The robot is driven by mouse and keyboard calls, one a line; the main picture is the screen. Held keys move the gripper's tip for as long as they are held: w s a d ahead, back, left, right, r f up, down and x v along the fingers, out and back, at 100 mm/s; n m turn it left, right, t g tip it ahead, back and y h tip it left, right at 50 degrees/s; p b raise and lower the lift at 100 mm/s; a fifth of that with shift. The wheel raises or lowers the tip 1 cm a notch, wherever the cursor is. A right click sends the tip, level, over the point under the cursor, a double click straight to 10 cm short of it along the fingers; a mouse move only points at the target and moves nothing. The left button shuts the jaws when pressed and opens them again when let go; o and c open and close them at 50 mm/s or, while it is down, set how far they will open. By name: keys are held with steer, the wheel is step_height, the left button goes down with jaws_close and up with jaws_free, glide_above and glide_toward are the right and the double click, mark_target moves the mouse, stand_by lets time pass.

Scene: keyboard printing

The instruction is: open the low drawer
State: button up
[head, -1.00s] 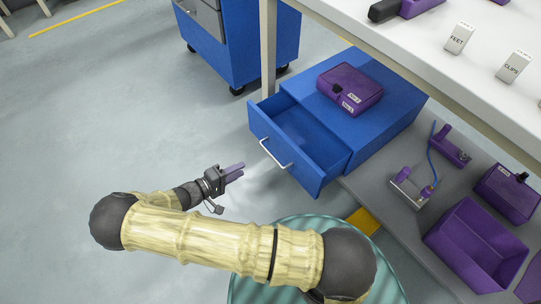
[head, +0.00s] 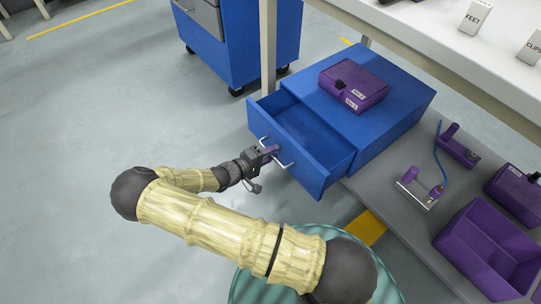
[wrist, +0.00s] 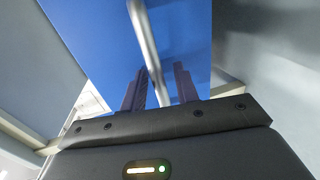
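The low drawer (head: 318,172) is a blue drawer pulled part way out of a blue cabinet (head: 385,105) under the white table, and it looks empty inside. Its silver bar handle (head: 286,165) runs across the front; it also shows in the wrist view (wrist: 148,40). My gripper (head: 272,151) is at the handle, in front of the drawer face. In the wrist view, my gripper's two dark fingers (wrist: 160,88) stand apart on either side of the handle, with narrow gaps visible. The fingertips' contact with the bar is not clear.
A purple box (head: 354,84) sits on the cabinet. A table leg (head: 268,50) stands just behind the drawer. A purple bin (head: 490,245) and tools lie on the grey shelf at right. A blue cart (head: 240,45) stands behind. Floor at left is clear.

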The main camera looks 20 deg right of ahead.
jaws_close()
steer(key=shift+a, duration=0.1)
steer(key=f+p+v, duration=0.2)
steer(key=p+v, duration=0.1)
steer(key=v, duration=0.8)
steer(key=shift+s+a+p, duration=0.25)
steer(key=shift+a+p, duration=0.1)
steer(key=shift+a, duration=0.1)
jaws_free()
steer(key=shift+f, duration=0.15)
